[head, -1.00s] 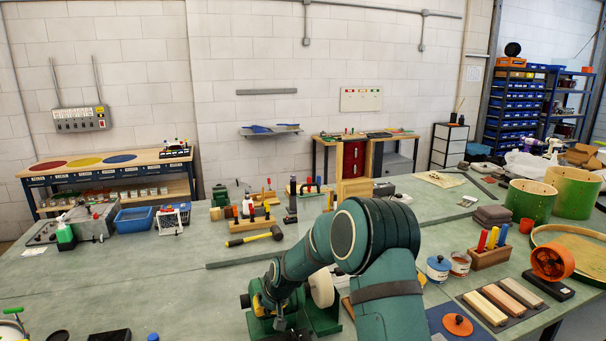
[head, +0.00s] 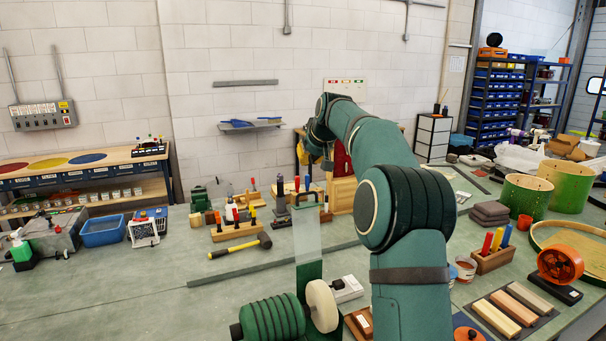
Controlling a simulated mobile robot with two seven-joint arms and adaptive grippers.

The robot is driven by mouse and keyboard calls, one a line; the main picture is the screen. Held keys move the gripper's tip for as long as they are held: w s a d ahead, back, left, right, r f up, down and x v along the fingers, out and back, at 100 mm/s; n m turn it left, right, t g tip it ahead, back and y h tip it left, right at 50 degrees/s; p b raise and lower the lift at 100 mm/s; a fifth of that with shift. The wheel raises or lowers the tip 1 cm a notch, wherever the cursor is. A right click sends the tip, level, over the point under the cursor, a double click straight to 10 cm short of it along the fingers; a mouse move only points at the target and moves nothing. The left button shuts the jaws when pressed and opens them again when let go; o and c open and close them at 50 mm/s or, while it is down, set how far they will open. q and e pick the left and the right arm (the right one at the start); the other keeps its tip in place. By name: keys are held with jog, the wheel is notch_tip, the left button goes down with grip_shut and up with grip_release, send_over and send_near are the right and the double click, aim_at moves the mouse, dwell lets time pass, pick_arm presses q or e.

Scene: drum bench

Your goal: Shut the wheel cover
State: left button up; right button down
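A bench grinder with a ribbed green motor (head: 268,318) and a pale wheel (head: 322,305) stands at the bottom middle of the head view. A clear wheel cover (head: 308,242) stands upright behind the wheel, with a dark handle at its top. The wheel's front is uncovered. My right arm reaches up from the lower right and bends over to the left. My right gripper (head: 318,160) hangs above and beyond the cover handle in the picture, apparently clear of it. Its fingers are small and dark, so their opening cannot be told. My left gripper is out of view.
A yellow-and-black hammer (head: 240,246) and a wooden tool block (head: 236,232) lie left of the cover. A white box (head: 347,288) sits just right of the wheel. A pen block (head: 494,258) and an orange fan (head: 560,266) stand at the right.

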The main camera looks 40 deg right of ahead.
notch_tip(320, 180, down, 9)
jog(key=w, duration=0.2)
jog(key=shift+w+d, duration=0.15)
jog(key=shift+d, duration=0.1)
dwell(0.6)
